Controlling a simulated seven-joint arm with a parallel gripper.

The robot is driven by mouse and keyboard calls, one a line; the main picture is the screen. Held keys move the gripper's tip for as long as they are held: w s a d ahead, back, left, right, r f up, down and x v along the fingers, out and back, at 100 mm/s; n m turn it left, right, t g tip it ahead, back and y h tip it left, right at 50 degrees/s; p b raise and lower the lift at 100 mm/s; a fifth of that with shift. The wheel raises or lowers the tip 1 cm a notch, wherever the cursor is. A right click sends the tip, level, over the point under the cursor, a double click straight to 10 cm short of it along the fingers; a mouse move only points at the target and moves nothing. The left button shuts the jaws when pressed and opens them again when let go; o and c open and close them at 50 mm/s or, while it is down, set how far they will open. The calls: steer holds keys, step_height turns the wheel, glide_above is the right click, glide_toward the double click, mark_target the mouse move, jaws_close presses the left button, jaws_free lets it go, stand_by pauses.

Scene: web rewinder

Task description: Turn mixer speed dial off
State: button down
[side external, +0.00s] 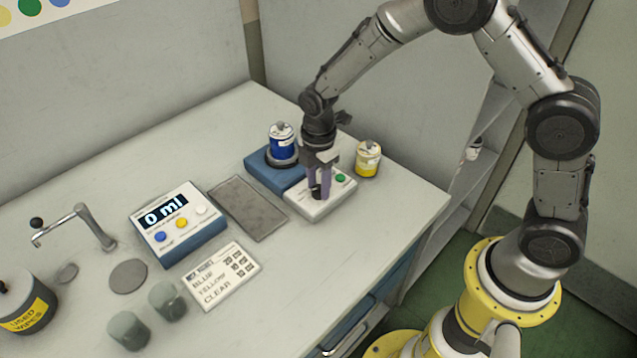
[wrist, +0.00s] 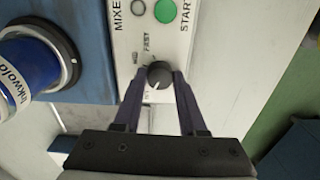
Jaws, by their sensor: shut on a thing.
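The mixer control panel (side external: 331,206) is a white box at the front of the blue mixer base (side external: 262,171). Its speed dial (wrist: 159,75) is a dark round knob with a light pointer mark, beside the printed words MED and FAST in the wrist view. My gripper (wrist: 160,82) is shut on the dial, one finger on each side. In the side view my gripper (side external: 319,193) points down onto the panel and hides the dial. The pointer's exact setting is hard to read, and the lettering below the dial is partly hidden by the fingers.
A green START button (wrist: 165,11) sits close to the dial. A blue ink can (side external: 282,142) stands on the mixer base, and a yellow can (side external: 367,158) stands to the right. A grey mat (side external: 248,207) and a dispenser showing 0 ml (side external: 177,222) lie left.

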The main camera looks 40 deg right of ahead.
mark_target(319, 188)
steer(key=shift+r+n, duration=0.15)
steer(key=shift+n, duration=0.15)
stand_by(0.4)
steer(key=shift+c, duration=2.3)
jaws_free()
step_height(319, 188, up, 14)
